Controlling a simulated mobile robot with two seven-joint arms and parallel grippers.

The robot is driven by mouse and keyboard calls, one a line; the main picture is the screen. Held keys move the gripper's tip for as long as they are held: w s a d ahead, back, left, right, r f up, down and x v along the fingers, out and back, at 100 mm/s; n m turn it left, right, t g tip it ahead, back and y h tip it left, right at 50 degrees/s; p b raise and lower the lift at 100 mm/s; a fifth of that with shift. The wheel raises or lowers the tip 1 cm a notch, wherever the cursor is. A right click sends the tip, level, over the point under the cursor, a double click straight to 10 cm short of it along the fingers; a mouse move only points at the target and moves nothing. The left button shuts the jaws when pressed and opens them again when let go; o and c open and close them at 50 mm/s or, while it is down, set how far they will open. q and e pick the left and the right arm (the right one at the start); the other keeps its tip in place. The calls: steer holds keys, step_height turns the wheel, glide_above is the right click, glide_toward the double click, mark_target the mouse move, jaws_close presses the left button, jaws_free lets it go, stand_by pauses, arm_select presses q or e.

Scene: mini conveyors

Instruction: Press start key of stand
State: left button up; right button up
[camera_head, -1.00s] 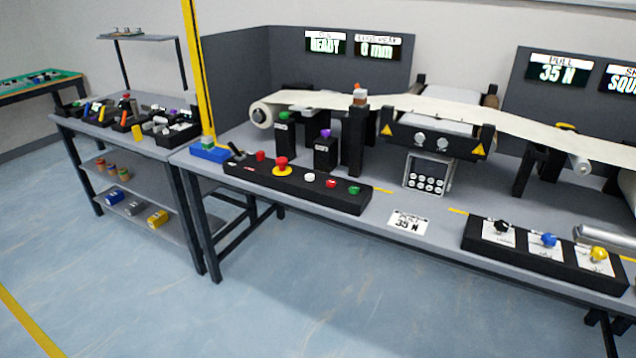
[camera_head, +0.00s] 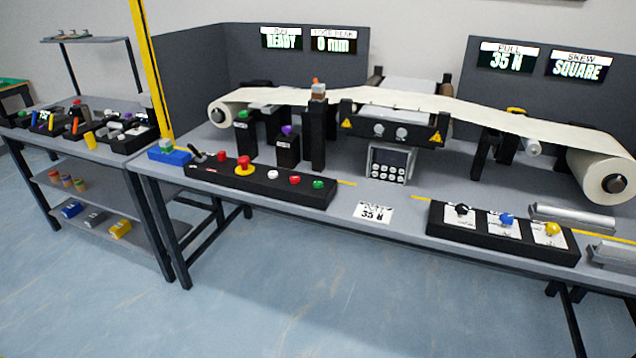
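The stand is a grey bench (camera_head: 400,211) carrying a small web conveyor with a cream web (camera_head: 400,98). A black control box (camera_head: 262,182) lies along its front left edge. On the box are a lever, a red button (camera_head: 222,156), a red mushroom button on a yellow base (camera_head: 244,166), a white button (camera_head: 273,174), another red button (camera_head: 294,181) and a green button (camera_head: 318,184). Key labels are too small to read. A display reads READY (camera_head: 281,38). Neither of my grippers is in view.
A second black box (camera_head: 500,237) with black, blue and yellow knobs sits at the front right. A card reading 35 N (camera_head: 374,212) lies between the boxes. A yellow post (camera_head: 150,70) stands at the left bench end. Blue floor in front is clear.

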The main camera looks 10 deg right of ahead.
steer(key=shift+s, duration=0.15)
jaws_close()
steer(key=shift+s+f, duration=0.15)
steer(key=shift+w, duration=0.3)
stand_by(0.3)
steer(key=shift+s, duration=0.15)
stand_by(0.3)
